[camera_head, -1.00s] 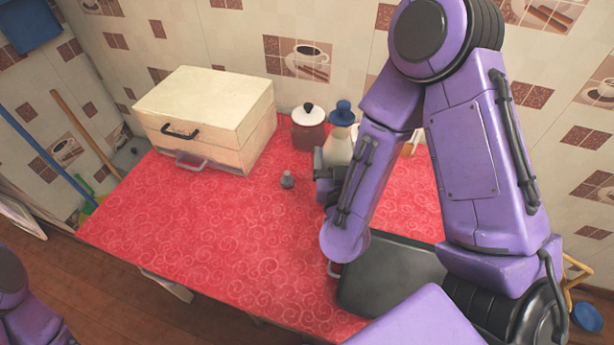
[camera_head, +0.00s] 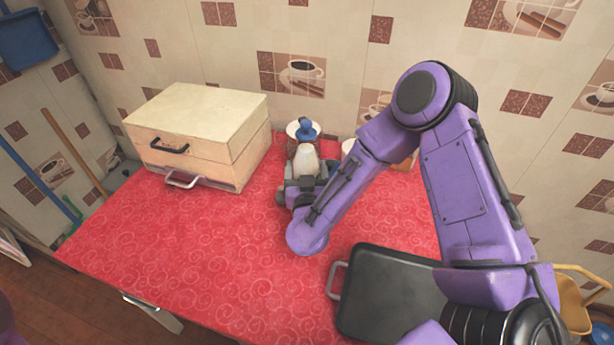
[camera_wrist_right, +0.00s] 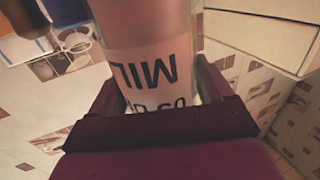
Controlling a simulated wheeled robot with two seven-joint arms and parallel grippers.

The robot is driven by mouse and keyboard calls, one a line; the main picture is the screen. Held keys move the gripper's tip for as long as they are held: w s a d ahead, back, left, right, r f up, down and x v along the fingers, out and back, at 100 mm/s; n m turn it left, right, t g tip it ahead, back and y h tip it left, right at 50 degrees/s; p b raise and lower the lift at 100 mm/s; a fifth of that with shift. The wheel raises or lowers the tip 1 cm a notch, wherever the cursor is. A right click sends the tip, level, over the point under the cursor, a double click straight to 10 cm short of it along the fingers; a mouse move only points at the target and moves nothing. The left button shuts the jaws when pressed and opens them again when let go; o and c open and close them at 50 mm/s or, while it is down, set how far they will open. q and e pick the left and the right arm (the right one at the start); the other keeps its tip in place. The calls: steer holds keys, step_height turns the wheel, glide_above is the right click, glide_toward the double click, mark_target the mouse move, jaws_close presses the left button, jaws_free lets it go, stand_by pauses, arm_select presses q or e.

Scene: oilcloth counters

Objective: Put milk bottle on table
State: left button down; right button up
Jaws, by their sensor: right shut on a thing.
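The milk bottle (camera_head: 306,161) is pale with a blue cap and stands upright in my right gripper (camera_head: 303,186). The right wrist view shows the gripper's jaws (camera_wrist_right: 160,105) shut on either side of the bottle (camera_wrist_right: 150,60), with its MILK label upside down there. The bottle's lower part is hidden behind the gripper, so I cannot tell whether its base touches the table. The table (camera_head: 170,240) has a red swirl-patterned cover. My left gripper is out of view.
A cream box (camera_head: 200,110) with handles stands at the back left. A lidded jar (camera_head: 292,128) is partly hidden behind the bottle. A dark tray (camera_head: 390,295) lies at the front right. The table's front left and middle are clear.

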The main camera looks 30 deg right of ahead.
steer(key=shift+f, duration=1.05)
steer(key=shift+f, duration=0.1)
steer(key=shift+f+b, duration=0.25)
steer(key=shift+b, duration=0.05)
steer(key=shift+s+f, duration=0.15)
